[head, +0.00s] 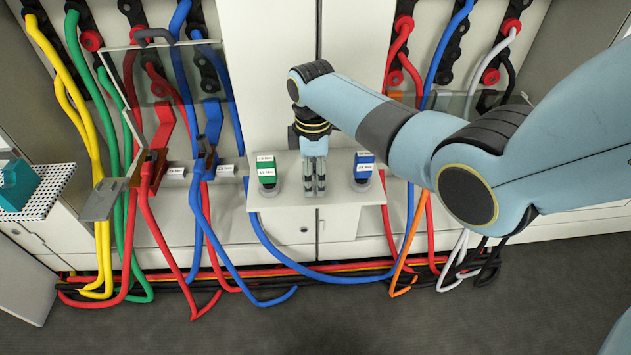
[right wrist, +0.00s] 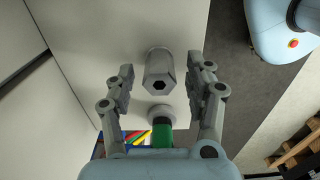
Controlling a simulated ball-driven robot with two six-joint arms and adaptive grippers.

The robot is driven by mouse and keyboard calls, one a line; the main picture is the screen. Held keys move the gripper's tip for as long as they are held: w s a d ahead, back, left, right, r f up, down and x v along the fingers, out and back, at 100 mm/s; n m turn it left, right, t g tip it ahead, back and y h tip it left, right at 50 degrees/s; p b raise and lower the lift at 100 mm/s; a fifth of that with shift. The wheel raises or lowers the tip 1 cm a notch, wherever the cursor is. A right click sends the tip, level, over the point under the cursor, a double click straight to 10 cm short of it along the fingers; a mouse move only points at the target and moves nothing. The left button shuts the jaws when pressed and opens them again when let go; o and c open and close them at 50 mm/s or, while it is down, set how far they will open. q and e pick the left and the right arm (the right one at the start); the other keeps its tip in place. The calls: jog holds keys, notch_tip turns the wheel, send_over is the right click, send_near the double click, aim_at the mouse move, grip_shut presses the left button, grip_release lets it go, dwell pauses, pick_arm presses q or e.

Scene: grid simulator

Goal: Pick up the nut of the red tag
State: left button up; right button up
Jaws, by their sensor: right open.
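My right gripper (head: 314,190) points down over the small light-grey shelf (head: 335,222), between a green-tagged nut (head: 267,187) and a blue-tagged nut (head: 363,184). In the right wrist view my right gripper (right wrist: 161,73) is open, with one finger on each side of a grey nut (right wrist: 160,65) with a hexagonal hole in its end. Gaps show between the fingers and this nut. No red tag shows on it; its tag is hidden in both views. The green-tagged nut (right wrist: 160,113) is just below it in the right wrist view. My left gripper is out of view.
Red and blue cables with lugs (head: 150,165) hang left of the shelf, near a clear panel (head: 150,75). More cables hang at right and run along the floor. A teal object (head: 18,185) rests on a perforated white surface (head: 45,190) at far left.

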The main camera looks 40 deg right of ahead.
grip_shut()
dwell(0.3)
jog(key=shift+r, duration=0.15)
jog(key=shift+r, duration=0.3)
notch_tip(320, 180, up, 4)
jog(key=shift+s+d+f+p, duration=0.1)
jog(key=shift+d+p, duration=0.05)
jog(key=shift+p, duration=0.7)
jog(key=s+d+r+p, duration=0.2)
jog(key=s+d+r, duration=0.3)
jog(key=s, duration=0.5)
jog(key=shift+r+p, duration=0.4)
jog(key=shift+r, duration=0.25)
jog(key=shift+d+f, duration=0.1)
